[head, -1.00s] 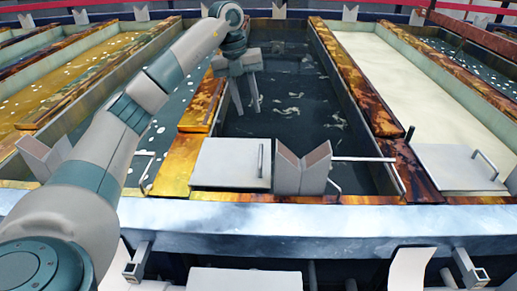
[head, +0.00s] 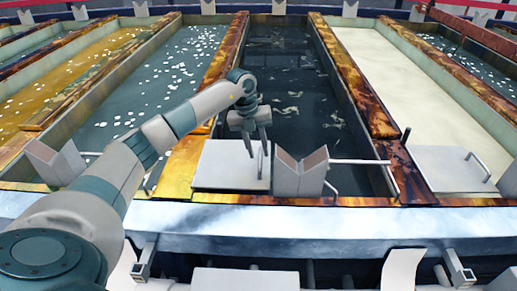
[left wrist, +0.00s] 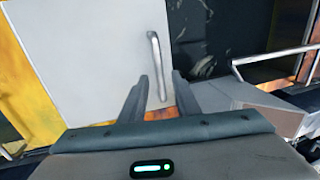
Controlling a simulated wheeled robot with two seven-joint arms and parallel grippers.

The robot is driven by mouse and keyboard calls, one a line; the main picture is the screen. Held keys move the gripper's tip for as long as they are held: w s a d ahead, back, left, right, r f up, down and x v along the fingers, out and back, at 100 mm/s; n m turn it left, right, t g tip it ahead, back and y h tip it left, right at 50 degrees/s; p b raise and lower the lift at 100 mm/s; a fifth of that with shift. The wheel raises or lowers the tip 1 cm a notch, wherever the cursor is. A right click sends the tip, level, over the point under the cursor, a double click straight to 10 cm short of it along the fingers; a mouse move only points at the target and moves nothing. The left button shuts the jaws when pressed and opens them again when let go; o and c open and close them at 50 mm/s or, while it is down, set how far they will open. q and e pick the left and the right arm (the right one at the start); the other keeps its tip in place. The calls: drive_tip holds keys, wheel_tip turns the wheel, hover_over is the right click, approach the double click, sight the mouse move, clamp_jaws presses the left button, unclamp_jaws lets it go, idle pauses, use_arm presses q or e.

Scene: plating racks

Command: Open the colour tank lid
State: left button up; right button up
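The colour tank lid is a flat pale grey panel (head: 225,166) at the front of the dark tank in the head view, lying flat. It also shows in the left wrist view (left wrist: 100,60). Its thin metal bar handle (head: 260,160) stands along its right side; in the left wrist view the handle (left wrist: 156,65) lies just beyond the fingertips. My left gripper (head: 258,150) is above the lid's right part, fingers pointing down. In the left wrist view its two fingers (left wrist: 160,82) are apart with nothing gripped between them. My right gripper is not in view.
A grey V-shaped block (head: 300,172) stands just right of the lid. A metal bar (head: 360,162) runs right of it over the tank. The dark tank (head: 290,80) holds liquid with pale floating bits. A cream-coloured tank (head: 410,90) lies to the right.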

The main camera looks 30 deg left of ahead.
use_arm(q)
drive_tip(key=shift+d+f, duration=0.15)
drive_tip(key=shift+f, duration=0.55)
clamp_jaws()
drive_tip(key=shift+r, duration=0.15)
